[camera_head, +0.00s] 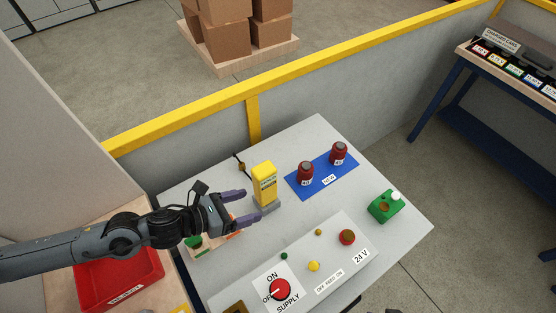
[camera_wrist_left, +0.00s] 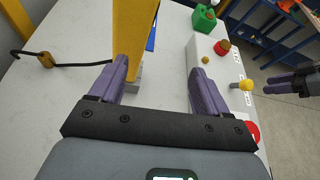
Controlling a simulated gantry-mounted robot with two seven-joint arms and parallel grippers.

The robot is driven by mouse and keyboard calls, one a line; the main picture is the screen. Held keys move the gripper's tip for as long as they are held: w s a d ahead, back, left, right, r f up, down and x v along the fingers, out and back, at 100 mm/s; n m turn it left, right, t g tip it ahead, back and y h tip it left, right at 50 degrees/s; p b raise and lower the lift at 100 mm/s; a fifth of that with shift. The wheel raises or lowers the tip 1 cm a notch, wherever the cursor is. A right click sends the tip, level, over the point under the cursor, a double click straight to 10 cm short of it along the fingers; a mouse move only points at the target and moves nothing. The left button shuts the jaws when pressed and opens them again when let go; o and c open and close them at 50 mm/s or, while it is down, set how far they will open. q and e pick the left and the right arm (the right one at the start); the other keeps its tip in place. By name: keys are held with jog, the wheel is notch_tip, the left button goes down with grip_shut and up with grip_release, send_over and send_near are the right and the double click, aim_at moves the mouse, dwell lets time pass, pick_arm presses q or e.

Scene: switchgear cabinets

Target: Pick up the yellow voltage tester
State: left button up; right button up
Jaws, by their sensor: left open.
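The yellow voltage tester (camera_head: 264,178) stands upright on a small grey base (camera_head: 269,207) on the grey table. My left gripper (camera_head: 249,206) is open just left of the tester and its base, with its fingers pointing toward them. In the left wrist view the tester (camera_wrist_left: 132,38) rises by the left finger, not centred between the open fingers (camera_wrist_left: 160,70); whether it touches that finger I cannot tell. The tester's lower part is partly hidden there. A dark gripper, apparently my right one (camera_wrist_left: 292,82), shows at the right edge of the wrist view; its jaw state is unclear.
A blue mat (camera_head: 309,188) with two red-and-grey objects lies right of the tester. A sloped panel (camera_head: 335,262) with a red supply switch (camera_head: 280,289) stands in front. A green box (camera_head: 385,206) is at the right. A black cable (camera_wrist_left: 75,65) with a yellow-brown end lies behind.

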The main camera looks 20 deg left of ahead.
aim_at(255, 188)
pick_arm(q)
jog(key=shift+m+t+y, duration=0.4)
jog(key=shift+t, duration=0.1)
jog(key=w, duration=0.2)
jog(key=w+f+b, duration=0.1)
jog(key=w+b, duration=0.1)
jog(key=w, duration=0.1)
jog(key=shift+w+a+f, duration=0.35)
jog(key=shift+a, duration=0.05)
jog(key=shift+x, duration=3.15)
jog(key=shift+s+d+f, duration=0.1)
jog(key=shift+f, duration=0.05)
pick_arm(e)
jog(key=f, duration=0.1)
jog(key=s+f, duration=0.1)
jog(key=f, duration=0.1)
jog(key=shift+s, duration=0.1)
jog(key=shift+f, duration=0.1)
pick_arm(q)
jog(key=c, duration=1.2)
jog(key=shift+c, duration=0.2)
pick_arm(e)
jog(key=shift+a, duration=0.1)
